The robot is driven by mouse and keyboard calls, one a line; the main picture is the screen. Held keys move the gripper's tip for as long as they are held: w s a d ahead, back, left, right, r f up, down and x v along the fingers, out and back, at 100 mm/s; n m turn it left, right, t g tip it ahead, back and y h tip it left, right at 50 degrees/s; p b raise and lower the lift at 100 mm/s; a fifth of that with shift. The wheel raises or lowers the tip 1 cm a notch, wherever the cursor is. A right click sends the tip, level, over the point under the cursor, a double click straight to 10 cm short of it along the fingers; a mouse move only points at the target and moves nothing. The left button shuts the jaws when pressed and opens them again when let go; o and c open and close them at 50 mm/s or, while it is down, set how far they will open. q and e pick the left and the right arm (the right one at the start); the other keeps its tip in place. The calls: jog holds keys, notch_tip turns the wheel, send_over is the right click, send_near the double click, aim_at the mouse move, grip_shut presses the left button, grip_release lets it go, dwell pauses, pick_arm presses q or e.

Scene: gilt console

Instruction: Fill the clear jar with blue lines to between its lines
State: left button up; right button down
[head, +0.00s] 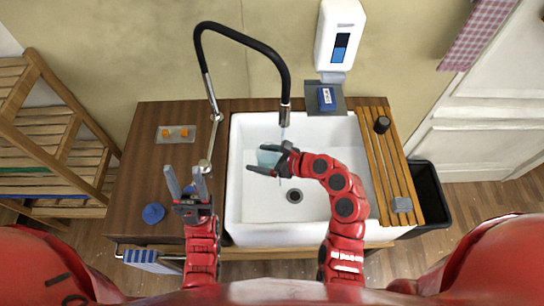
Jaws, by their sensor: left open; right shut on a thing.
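The clear jar (268,157) is over the white sink, below the black spout (285,112); it looks pale teal. My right gripper (267,162) is shut on it and hides part of it. A pale streak like water falls from the spout toward the jar. The blue lines and the level inside are too small to tell. My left gripper (185,184) is open and empty over the wooden counter, left of the sink. The tap's long metal lever (212,142) ends in a round knob close beyond the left gripper's fingers; touching cannot be told.
The white sink (250,207) has a dark drain (294,196). A tray with orange pieces (176,134) and a blue round object (153,213) lie on the counter. A slatted board (384,165) with a dark cup (382,125) and a grey block (402,205) lies right. A dispenser (339,38) hangs behind.

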jog(key=shift+s+a+r, duration=0.4)
jog(key=shift+s+a, duration=0.05)
jog(key=shift+s, duration=0.35)
jog(key=shift+s+a+r, duration=0.35)
jog(key=shift+s+a, duration=0.05)
jog(key=shift+s, duration=0.4)
jog(key=shift+s+a+r, duration=0.4)
jog(key=shift+s+a, duration=0.05)
jog(key=shift+s, duration=0.35)
